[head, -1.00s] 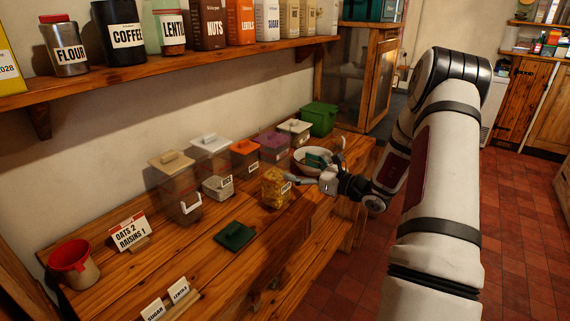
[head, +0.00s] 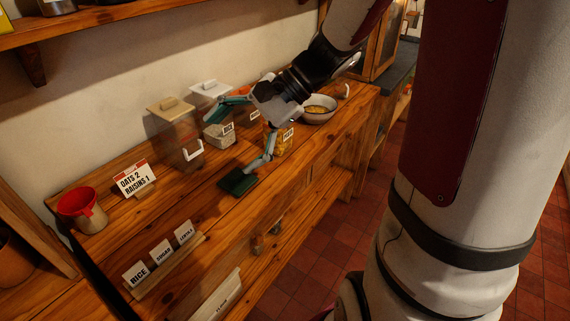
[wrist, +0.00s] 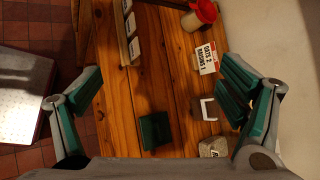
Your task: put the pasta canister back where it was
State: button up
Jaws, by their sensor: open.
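The pasta canister (head: 279,141) is a clear jar of yellow contents with a white label. It stands upright on the wooden counter in the head view, partly hidden behind my gripper. A dark green lid (head: 237,181) lies flat on the counter to its left; the lid also shows in the wrist view (wrist: 155,130). My gripper (head: 250,128) is open and empty, its teal fingers spread above the counter beside the canister in the picture. In the wrist view my gripper (wrist: 158,85) has bare counter between its fingers, and the canister is not visible there.
Lidded canisters, one with a beige lid (head: 172,106), stand along the wall. A bowl (head: 319,109) with yellowish contents is behind. A red-rimmed cup (head: 80,208), a recipe card (head: 135,179) and a label rack (head: 165,263) are left.

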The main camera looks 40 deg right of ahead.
jog(key=s+r+n+h, duration=0.2)
jog(key=s+n+h, duration=0.2)
jog(key=s+n, duration=0.3)
jog(key=s+r+n+t+h, duration=0.1)
jog(key=s+r+n+h, duration=0.2)
jog(key=s+n+h, duration=0.2)
jog(key=s+n, duration=0.2)
jog(key=s, duration=0.2)
jog(key=shift+s+d+r+t+h, duration=0.15)
jog(key=shift+s+t+h, duration=0.1)
jog(key=shift+t+h, duration=0.05)
